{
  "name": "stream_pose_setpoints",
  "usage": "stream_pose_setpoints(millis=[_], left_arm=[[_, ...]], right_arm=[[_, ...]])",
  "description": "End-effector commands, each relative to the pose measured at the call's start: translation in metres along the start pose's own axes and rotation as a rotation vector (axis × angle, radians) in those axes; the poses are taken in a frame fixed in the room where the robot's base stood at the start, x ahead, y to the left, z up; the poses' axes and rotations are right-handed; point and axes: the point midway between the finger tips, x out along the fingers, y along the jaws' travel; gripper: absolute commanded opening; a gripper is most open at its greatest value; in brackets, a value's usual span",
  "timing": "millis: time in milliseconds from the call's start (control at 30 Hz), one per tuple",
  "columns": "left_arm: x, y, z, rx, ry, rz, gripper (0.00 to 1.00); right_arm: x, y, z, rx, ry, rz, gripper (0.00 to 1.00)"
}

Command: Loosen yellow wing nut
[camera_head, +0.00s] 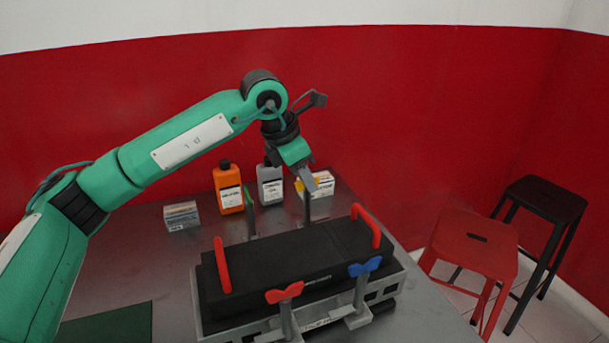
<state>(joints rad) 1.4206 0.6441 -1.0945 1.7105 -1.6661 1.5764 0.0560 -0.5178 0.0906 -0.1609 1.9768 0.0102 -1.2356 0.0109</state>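The black engine trainer block (290,262) sits on a grey metal base on the table, with a post at each corner. At the back right post, a small patch of yellow, seemingly the yellow wing nut (299,186), shows beside my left gripper (308,180). The gripper points down at the top of this post and hides most of the nut. I cannot tell whether its fingers touch the nut or how far apart they are. My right gripper is out of view.
Two red handles (222,265) stand up from the block's ends. Behind it are an orange bottle (229,190), a grey bottle (270,185) and a white box (322,184). A small box (181,215) lies left. Red (476,245) and black (547,198) stools stand right.

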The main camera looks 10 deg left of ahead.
Motion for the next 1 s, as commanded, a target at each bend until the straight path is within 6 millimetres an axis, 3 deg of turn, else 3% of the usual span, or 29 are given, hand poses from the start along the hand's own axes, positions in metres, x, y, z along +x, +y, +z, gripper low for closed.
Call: stream_pose_setpoints(millis=[367,800,1000], left_arm=[[-0.009,0.000,0.000,0.000,-0.001,0.001,0.27],[-0.102,0.001,0.001,0.000,-0.003,0.002,0.27],[-0.130,0.000,0.000,0.000,-0.001,0.001,0.27]], right_arm=[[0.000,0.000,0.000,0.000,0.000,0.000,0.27],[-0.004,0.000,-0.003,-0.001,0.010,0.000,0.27],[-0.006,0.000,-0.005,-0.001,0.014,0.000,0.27]])
